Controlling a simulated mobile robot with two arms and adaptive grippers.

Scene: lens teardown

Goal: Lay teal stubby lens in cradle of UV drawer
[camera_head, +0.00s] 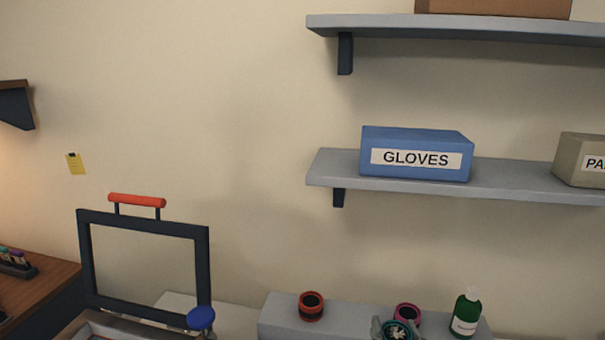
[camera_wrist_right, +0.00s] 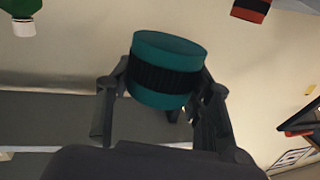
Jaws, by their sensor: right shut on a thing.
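A short teal lens (camera_wrist_right: 168,68) with a black ribbed band is between the fingers of my right gripper (camera_wrist_right: 165,95) in the right wrist view. The gripper is shut on it. In the head view the right gripper (camera_head: 378,328) and the teal lens (camera_head: 398,330) show at the bottom edge, in front of the grey ledge. An open dark frame with a red handle (camera_head: 137,200) stands upright at the left, above a box-like tray (camera_head: 110,326) cut off by the bottom edge. I cannot tell whether this is the UV drawer, and no cradle is visible. My left gripper is not in view.
A grey ledge (camera_head: 275,312) carries a red-orange lens (camera_head: 311,306), a magenta lens (camera_head: 407,313) and a green bottle (camera_head: 467,312). A blue knob (camera_head: 201,317) stands by the frame. Wall shelves hold a blue gloves box (camera_head: 416,153) and other boxes.

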